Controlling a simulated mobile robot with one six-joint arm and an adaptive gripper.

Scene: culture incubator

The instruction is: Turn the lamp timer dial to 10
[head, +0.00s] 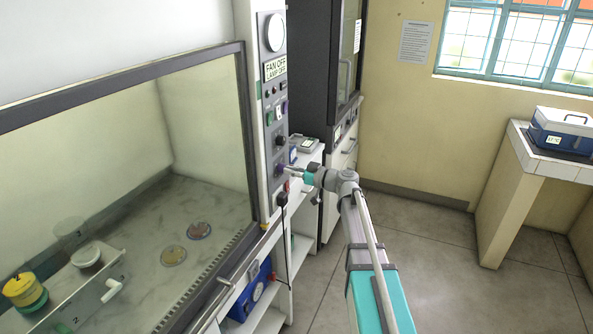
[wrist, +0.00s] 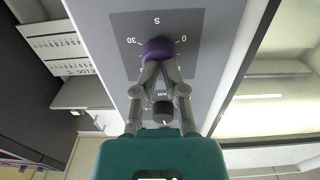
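The purple dial (wrist: 158,47) is on a grey panel in the wrist view, with scale marks around it; 30 reads at its left and 0 at its right. Its pointer is too hidden to read. In the head view, the dial (head: 279,170) sits low on the cabinet's control column, partly behind the gripper. My gripper (wrist: 161,66) has its two fingers drawn together at the dial, tips against its near part, and looks shut on it. In the head view my gripper (head: 287,170) reaches the panel from the right.
A black knob (wrist: 163,108) sits between my finger links in the wrist view. The column carries a round gauge (head: 275,32) and a FAN OFF / LAMP OFF display (head: 275,68). The glass-fronted cabinet (head: 244,130) stands left. The floor (head: 445,255) is open at right.

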